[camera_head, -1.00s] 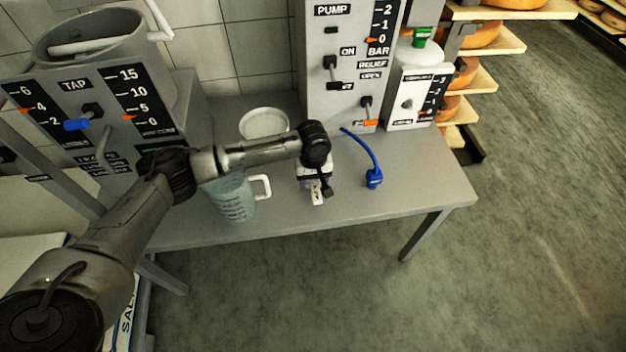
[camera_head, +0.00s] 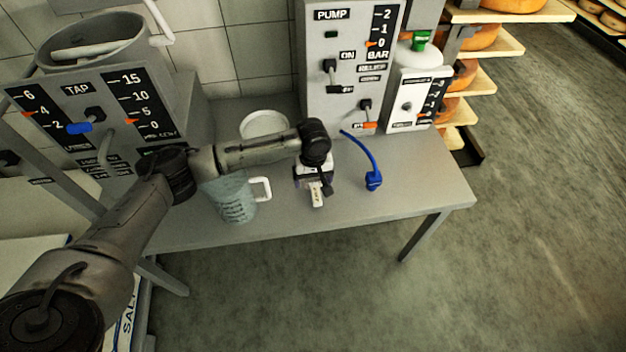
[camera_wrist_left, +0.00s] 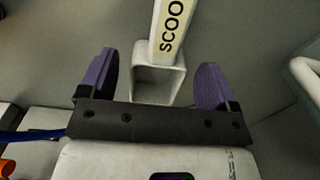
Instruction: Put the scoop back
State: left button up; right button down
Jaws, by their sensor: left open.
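The scoop (camera_wrist_left: 170,30) shows in the left wrist view as a pale handle marked "SCOO", its far end cut off by the picture's top edge. The handle meets a grey square-sided, hollow piece (camera_wrist_left: 158,84); I cannot tell whether this is the scoop's bowl or a holder. In the head view the pale handle (camera_head: 317,197) shows just below my left gripper (camera_head: 314,180), over the grey table. My left gripper's purple fingers (camera_wrist_left: 155,80) are apart, one on each side of the hollow piece, with gaps showing. My right gripper is not in view.
A clear measuring jug (camera_head: 234,203) with a white handle stands left of the gripper. A round white-rimmed vessel (camera_head: 264,125) is behind. A blue hose (camera_head: 373,178) hangs to the right. The pump panel (camera_head: 342,60) rises behind. The table's front right is clear.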

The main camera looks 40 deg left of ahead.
pick_arm(q)
notch_tip(320, 180, up, 10)
jog(key=p, duration=0.4)
jog(key=shift+r, duration=0.2)
jog(key=s+d+f+m+t+h, duration=0.1)
jog(key=s+d+f+m, duration=0.45)
jog(key=s+d, duration=0.25)
jog(key=s+d+f+m+t+h, duration=0.1)
jog(key=s+d+f+m, duration=0.3)
jog(key=s+d+f, duration=0.35)
jog(key=s+a+r+m+y, duration=0.1)
jog(key=s+a, duration=0.1)
jog(key=s, duration=0.6)
jog(key=s+a+r+m+t, duration=0.1)
jog(key=s, duration=0.8)
jog(key=shift+a+r+t+y, duration=0.25)
jog(key=shift+a+t+y, duration=0.05)
jog(key=shift+a+y, duration=0.1)
jog(key=shift+m, duration=0.25)
